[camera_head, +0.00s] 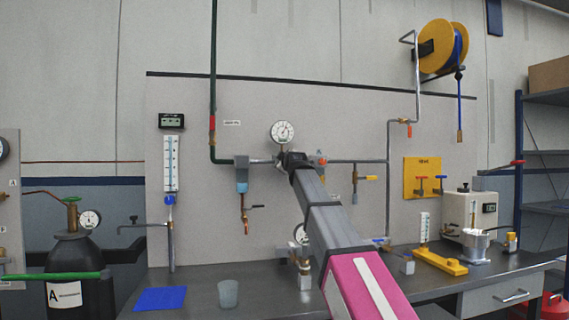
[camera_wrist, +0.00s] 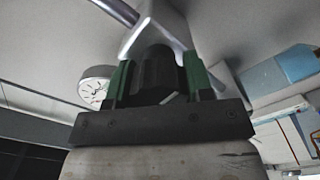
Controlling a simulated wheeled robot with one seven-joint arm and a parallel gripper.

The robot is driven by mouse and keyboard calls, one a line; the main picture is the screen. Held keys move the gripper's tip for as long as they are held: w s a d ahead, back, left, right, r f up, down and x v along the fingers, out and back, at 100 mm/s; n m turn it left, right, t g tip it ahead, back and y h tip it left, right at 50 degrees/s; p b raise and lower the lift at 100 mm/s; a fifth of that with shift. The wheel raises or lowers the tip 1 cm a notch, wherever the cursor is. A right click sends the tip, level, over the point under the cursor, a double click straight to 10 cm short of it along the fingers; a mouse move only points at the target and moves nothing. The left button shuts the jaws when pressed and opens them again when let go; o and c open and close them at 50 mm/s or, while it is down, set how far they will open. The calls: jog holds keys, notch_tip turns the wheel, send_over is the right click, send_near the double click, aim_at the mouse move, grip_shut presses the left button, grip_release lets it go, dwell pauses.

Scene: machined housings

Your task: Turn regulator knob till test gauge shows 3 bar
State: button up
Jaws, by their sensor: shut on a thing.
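The black ribbed regulator knob (camera_wrist: 157,72) sits between the two green-padded fingers of my gripper (camera_wrist: 158,84) in the wrist view, and the gripper is shut on it. In the head view my gripper (camera_head: 294,160) is at the pipe line on the wall panel, and my arm hides the regulator behind it. A round white gauge (camera_head: 283,131) stands just above the gripper; its needle is too small to read surely. Part of a gauge face (camera_wrist: 94,88) shows left of the fingers in the wrist view. Another gauge (camera_head: 300,234) lower down is partly covered by my arm; which one is the test gauge I cannot tell.
A grey pipe (camera_head: 357,161) runs right of the gripper, with a filter bowl (camera_head: 242,187) to its left. A cup (camera_head: 228,293) and blue mat (camera_head: 160,298) lie on the bench. A black gas cylinder (camera_head: 75,255) stands at left.

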jog(key=n, duration=0.4)
jog(key=shift+f+n, duration=0.1)
jog(key=shift+n, duration=0.2)
jog(key=n, duration=0.3)
jog(key=shift+f+n, duration=0.1)
jog(key=shift+n, duration=0.2)
jog(key=n, duration=0.4)
jog(key=shift+f, duration=0.1)
jog(key=shift+n, duration=2)
jog(key=o, duration=0.9)
jog(key=shift+s, duration=0.15)
jog(key=v, duration=1)
jog(key=shift+s+d, duration=0.1)
jog(key=shift+s, duration=0.2)
